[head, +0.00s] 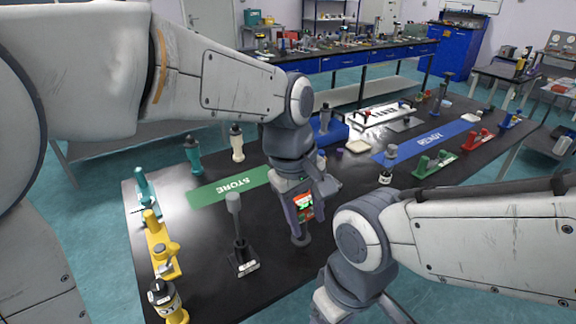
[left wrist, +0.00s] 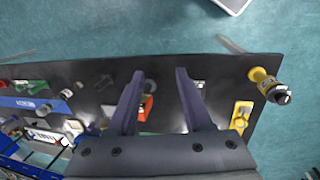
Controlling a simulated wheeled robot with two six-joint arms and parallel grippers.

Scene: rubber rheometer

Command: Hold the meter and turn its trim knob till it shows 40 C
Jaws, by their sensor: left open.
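The meter (head: 305,201) is a small red-orange device with a lit green display, on the dark table below my left wrist. Its reading is too small to make out. My left gripper (head: 306,220) is open around or just above it; I cannot tell whether a finger touches it. In the left wrist view, the red meter (left wrist: 146,108) shows between the spread fingers of my left gripper (left wrist: 160,74), closer to the left finger. The trim knob cannot be made out. My right gripper (head: 368,312) is at the bottom edge, mostly cut off.
A grey upright tool on a black stand (head: 239,245) stands left of the left gripper. Yellow (head: 160,250) and teal (head: 145,190) fixtures line the left edge. A green STORE strip (head: 230,186) and a blue READY strip (head: 430,140) mark the table. Several bottles stand behind.

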